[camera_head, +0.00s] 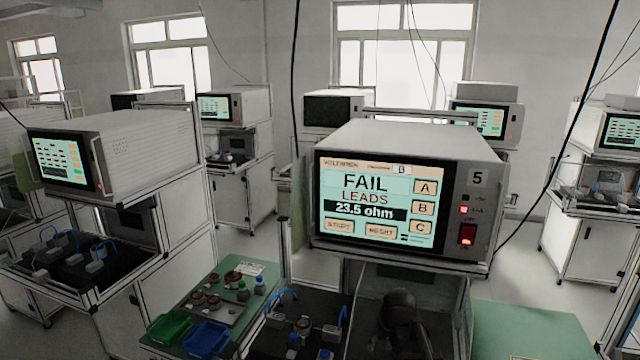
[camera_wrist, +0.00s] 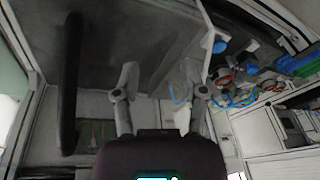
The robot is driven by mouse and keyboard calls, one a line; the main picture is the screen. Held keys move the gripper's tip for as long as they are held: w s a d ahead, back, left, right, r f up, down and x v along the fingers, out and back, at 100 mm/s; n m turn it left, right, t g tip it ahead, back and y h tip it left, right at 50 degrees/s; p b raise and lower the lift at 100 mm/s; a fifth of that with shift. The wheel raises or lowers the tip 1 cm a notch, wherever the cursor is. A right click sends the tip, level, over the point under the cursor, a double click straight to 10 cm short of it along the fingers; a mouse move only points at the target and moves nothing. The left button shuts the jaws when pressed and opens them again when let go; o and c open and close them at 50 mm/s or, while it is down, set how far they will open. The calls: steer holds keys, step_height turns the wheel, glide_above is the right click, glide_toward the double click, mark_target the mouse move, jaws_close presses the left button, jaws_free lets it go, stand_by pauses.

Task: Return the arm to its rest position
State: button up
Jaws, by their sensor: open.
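My gripper (camera_wrist: 160,88) shows in the wrist view with its two fingers apart and nothing between them. A grey panel and a pale edge lie beyond the fingers. In the head view, a dark rounded shape below the tester looks like part of my arm, but I cannot tell its fingers there. The tester numbered 5 (camera_head: 478,195) stands above the bench, and its screen (camera_head: 380,205) reads FAIL, LEADS, 23.5 ohm.
A dark bench bed (camera_head: 262,345) with blue-wired clamps lies below the tester. To its left, a green side table carries a tray (camera_head: 222,312) of stators, a green bin (camera_head: 168,327) and a blue bin (camera_head: 207,340). A green surface (camera_head: 530,325) at right looks mostly clear.

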steer(key=shift+m+h, duration=0.3)
steer(key=shift+m, duration=0.1)
steer(key=s, duration=0.1)
steer(key=s+d+f+b, duration=0.1)
steer(key=s+f, duration=0.1)
steer(key=shift+s+d+b, duration=0.1)
steer(key=shift+d+b, duration=0.25)
steer(key=shift+d, duration=0.05)
